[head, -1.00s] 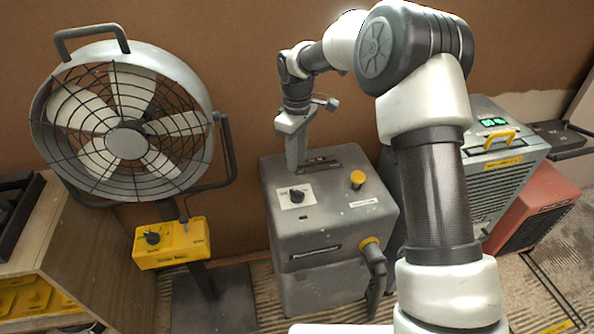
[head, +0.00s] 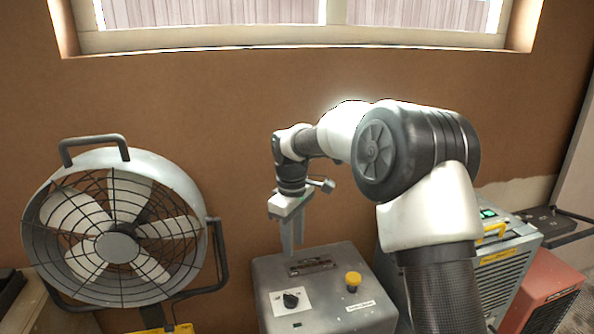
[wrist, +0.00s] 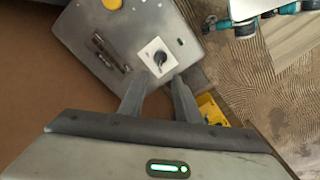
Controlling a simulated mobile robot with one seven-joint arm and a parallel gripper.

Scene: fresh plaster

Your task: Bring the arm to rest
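My gripper (head: 291,250) hangs with its fingers down over the back left edge of a grey machine box (head: 330,268) in the head view. In the wrist view my gripper (wrist: 163,90) has its two fingers apart, with nothing between them. The box top (wrist: 90,25) shows beyond the fingertips, with a black dial (wrist: 160,58) on a white plate just past them. From these views I cannot tell how far the fingertips are above the box. My arm reaches in from the right, bent at the elbow.
A large fan (head: 116,245) stands at the left. A grey unit with a yellow handle (head: 492,233) and a red unit (head: 545,285) stand at the right. The brown wall (head: 230,110) and window (head: 300,22) are behind. A teal tool (wrist: 245,22) shows in the wrist view.

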